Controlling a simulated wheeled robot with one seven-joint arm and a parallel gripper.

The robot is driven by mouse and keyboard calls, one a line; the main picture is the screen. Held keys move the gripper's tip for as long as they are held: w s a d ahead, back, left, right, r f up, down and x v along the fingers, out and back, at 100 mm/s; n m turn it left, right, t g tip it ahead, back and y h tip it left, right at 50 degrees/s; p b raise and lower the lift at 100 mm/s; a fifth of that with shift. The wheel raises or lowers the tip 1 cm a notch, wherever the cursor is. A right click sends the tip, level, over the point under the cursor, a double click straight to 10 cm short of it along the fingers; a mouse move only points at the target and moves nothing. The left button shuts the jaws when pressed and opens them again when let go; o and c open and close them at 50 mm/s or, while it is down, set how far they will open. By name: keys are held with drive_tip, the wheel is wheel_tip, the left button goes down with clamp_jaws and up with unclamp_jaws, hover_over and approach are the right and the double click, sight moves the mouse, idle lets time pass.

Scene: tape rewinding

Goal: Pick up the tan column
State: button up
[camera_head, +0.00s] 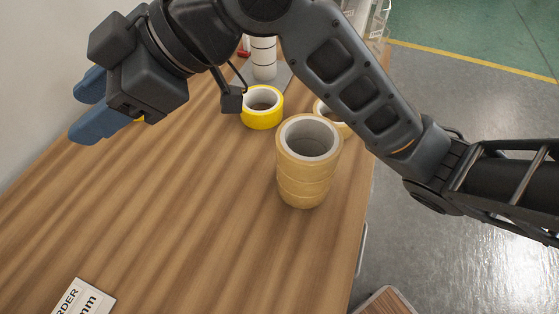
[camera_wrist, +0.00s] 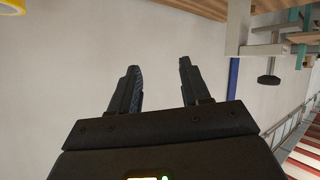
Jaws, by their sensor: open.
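The tan column (camera_head: 306,180) is a stack of tan tape rolls standing upright on the wooden table (camera_head: 170,210), right of the middle in the head view. Its top roll is open, with a pale hollow core. My gripper (camera_head: 82,108) is at the upper left of the head view, well left of the column and apart from it, with blue fingers pointing left. In the wrist view my gripper (camera_wrist: 160,80) has its two fingers spread, with nothing between them. The column does not show in the wrist view.
A yellow tape roll (camera_head: 262,117) stands behind the column. Another tan roll (camera_head: 322,107) is partly hidden by my arm. A white cylinder (camera_head: 264,62) stands at the back. A printed card (camera_head: 84,300) lies at the front left. The table's left-middle is clear.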

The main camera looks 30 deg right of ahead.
drive_tip(key=d+f+n+g+h, duration=0.2)
drive_tip(key=d+f+h, duration=0.4)
drive_tip(key=d, duration=0.3)
drive_tip(key=g+h, duration=0.3)
drive_tip(key=h, duration=0.2)
hover_over(292, 135)
drive_tip(key=w, duration=0.1)
wheel_tip(292, 135, down, 2)
drive_tip(key=shift+w+d+f+n+b, duration=0.1)
drive_tip(key=shift+f+n+b, duration=0.15)
drive_tip(key=shift+n+b, duration=0.2)
drive_tip(key=shift+s+f, duration=0.2)
drive_tip(key=shift+f, duration=1.7)
drive_tip(key=shift+s+f, duration=0.2)
drive_tip(key=shift+f, duration=1.65)
clamp_jaws()
